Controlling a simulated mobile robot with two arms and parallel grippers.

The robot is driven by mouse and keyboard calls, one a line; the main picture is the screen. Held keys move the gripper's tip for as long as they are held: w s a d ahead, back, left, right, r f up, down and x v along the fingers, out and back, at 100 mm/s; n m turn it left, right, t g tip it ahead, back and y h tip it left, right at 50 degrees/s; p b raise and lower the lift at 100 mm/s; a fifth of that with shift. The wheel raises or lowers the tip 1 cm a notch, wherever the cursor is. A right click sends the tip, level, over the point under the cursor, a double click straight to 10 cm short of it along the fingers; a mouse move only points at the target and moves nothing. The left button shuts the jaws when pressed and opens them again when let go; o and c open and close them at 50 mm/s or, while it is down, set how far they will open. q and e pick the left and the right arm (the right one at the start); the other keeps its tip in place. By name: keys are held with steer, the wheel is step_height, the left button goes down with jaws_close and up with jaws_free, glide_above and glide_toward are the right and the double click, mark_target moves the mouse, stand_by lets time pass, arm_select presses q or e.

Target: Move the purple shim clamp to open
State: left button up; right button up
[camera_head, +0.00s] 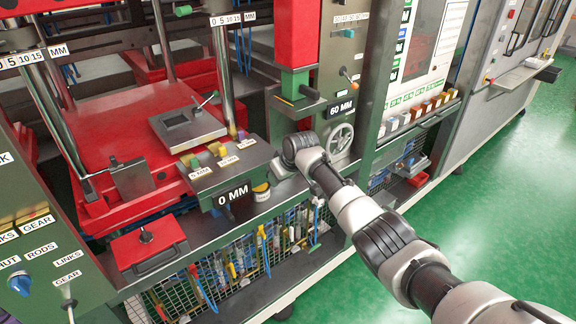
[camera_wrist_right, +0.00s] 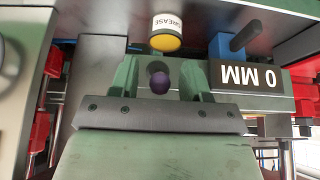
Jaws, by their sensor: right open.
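A dark purple knob (camera_wrist_right: 160,84), which looks like the purple shim clamp, shows in the right wrist view. My right gripper (camera_wrist_right: 159,66) is open, with one finger on each side of the knob; I cannot tell whether they touch it. My left gripper is not in view.
A grease can (camera_wrist_right: 166,34) and a 0 MM plate (camera_wrist_right: 247,76) are close to the right gripper, upside down in that view. A red press platen (camera_head: 140,110), a red box (camera_head: 148,247) and a handwheel (camera_head: 340,138) are nearby. Green floor (camera_head: 480,200) is clear at right.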

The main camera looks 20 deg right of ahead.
steer(key=b+v, duration=0.1)
steer(key=v, duration=0.8)
